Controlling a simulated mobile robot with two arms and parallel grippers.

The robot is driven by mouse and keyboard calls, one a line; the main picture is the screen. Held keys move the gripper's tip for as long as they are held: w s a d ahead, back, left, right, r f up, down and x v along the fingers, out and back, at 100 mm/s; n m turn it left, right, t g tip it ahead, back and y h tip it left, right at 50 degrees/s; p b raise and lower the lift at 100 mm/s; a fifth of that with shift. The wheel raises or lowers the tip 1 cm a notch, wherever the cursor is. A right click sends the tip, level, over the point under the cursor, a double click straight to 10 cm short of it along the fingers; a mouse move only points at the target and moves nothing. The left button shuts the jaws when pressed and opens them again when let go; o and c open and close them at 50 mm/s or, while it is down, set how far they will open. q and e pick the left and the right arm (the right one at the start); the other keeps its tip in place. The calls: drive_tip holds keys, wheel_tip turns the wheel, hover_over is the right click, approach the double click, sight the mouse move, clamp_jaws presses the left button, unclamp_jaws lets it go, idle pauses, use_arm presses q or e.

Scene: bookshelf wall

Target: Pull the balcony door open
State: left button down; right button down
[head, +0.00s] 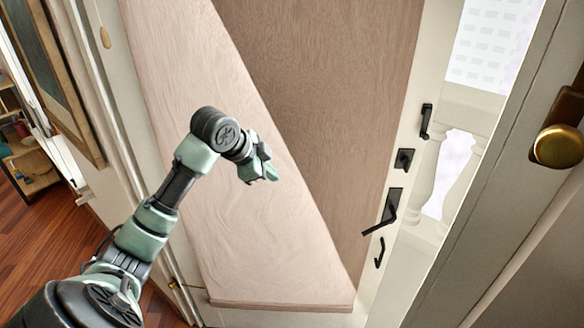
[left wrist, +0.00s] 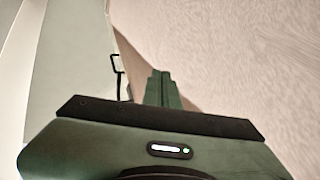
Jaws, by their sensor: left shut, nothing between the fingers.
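The balcony door (head: 320,70) fills the middle of the head view, with a wood-grain panel, part pale and part darker, and a white edge strip. Black hardware runs down that strip, including an angled lever handle (head: 387,212) and a pull (head: 426,121) higher up. A gap to the right of the strip shows the balcony, so the door stands ajar. My left gripper (head: 268,173) is shut and empty in front of the panel, left of the handles and apart from them. Its closed fingers (left wrist: 162,90) show in the left wrist view. My right gripper is out of view.
A white balustrade (head: 455,175) stands outside beyond the gap. A pale post with a brass knob (head: 558,147) is at the far right. A framed picture (head: 55,70) and a low shelf (head: 32,170) are at the left, above open wooden floor (head: 45,225).

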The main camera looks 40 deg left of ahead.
sight(290, 181)
use_arm(q)
drive_tip(key=p+x, duration=0.1)
drive_tip(key=x, duration=0.2)
drive_tip(key=p+x, duration=0.2)
drive_tip(key=x, duration=0.1)
drive_tip(key=w+a+p+x, duration=0.1)
drive_tip(key=x, duration=0.2)
drive_tip(key=shift+w+r, duration=0.15)
drive_tip(key=shift+w, duration=0.1)
drive_tip(key=shift+w+a+p, duration=0.4)
drive_tip(key=shift+a+p, duration=0.1)
drive_tip(key=shift+a, duration=0.1)
drive_tip(key=shift+w+f, duration=0.2)
drive_tip(key=shift+w, duration=0.05)
